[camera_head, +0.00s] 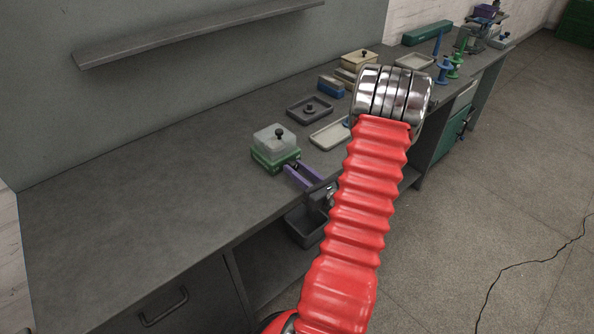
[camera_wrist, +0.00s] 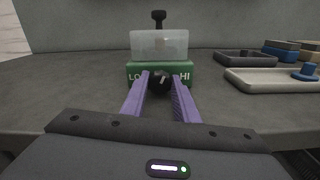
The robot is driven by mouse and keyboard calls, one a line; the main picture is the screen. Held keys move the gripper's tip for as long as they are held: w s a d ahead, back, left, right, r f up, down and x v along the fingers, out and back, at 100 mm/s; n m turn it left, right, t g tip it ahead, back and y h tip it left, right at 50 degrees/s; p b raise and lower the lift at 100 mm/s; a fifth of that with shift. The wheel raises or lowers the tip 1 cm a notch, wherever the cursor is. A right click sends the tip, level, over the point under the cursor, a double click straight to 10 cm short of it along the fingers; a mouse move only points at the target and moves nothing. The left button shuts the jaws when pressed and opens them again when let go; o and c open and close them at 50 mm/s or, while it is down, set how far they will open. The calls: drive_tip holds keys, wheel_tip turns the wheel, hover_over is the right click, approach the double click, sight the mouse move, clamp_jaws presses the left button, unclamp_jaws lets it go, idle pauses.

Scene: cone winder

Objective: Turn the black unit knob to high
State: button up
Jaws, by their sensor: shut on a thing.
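A green unit (camera_wrist: 120,75) with a clear, whitish box-shaped cover stands at the bench edge. It also shows in the head view (camera_head: 265,160). Its front reads LO at left and HI at right. The black knob (camera_wrist: 161,80) is on this front, between the two labels. A pale mark on it points up, leaning slightly right. My gripper (camera_wrist: 160,84) has its purple fingers on either side of the black knob, shut on it. In the head view my gripper (camera_head: 291,168) reaches the unit's front; the front knob is hidden there.
A black handle (camera_wrist: 158,17) tops the cover. A dark tray (camera_head: 310,108) and a pale tray (camera_head: 329,135) lie to the right, with boxes and spools further along. The bench left of the unit is clear. A wall shelf (camera_head: 200,32) hangs behind.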

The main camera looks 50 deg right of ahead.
drive_tip(key=shift+m, duration=1.2)
drive_tip(key=shift+f, duration=0.1)
drive_tip(key=o, duration=1.1)
drive_tip(key=shift+c, duration=0.2)
drive_tip(key=shift+s, duration=0.15)
drive_tip(key=v, duration=1.3)
drive_tip(key=shift+s, duration=0.25)
